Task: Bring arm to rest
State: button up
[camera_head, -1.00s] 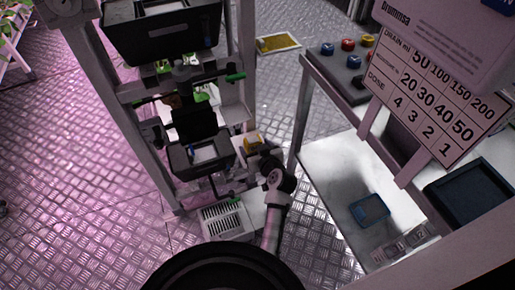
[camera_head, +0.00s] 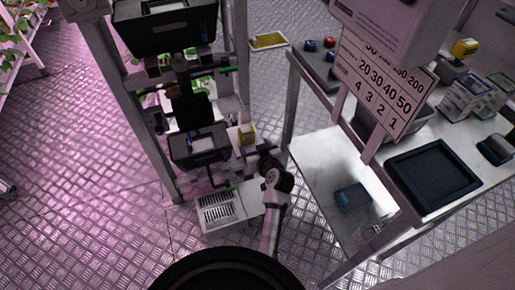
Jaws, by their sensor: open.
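My arm (camera_head: 271,222) rises from the bottom middle in the head view and bends at a dark joint (camera_head: 277,181). Its far end, my gripper (camera_head: 263,158), is a small dark shape beside the lower part of the rack. It is open, and I see nothing held in it, though its fingers are hard to make out. The grey rack (camera_head: 243,60) stands just left of and beyond the arm. It carries a black crate (camera_head: 168,40) up high and a smaller dark tray (camera_head: 198,157) lower down.
A pale vented box (camera_head: 219,208) lies left of my arm. To the right stands a bench with a white lower shelf (camera_head: 325,165), a blue container (camera_head: 352,197), a dose sign (camera_head: 385,85) and a large dark tray (camera_head: 433,175). Metal floor (camera_head: 110,180) is clear at left.

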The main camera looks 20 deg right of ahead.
jog(key=shift+s+r, duration=0.1)
jog(key=shift+s, duration=0.15)
dwell(0.5)
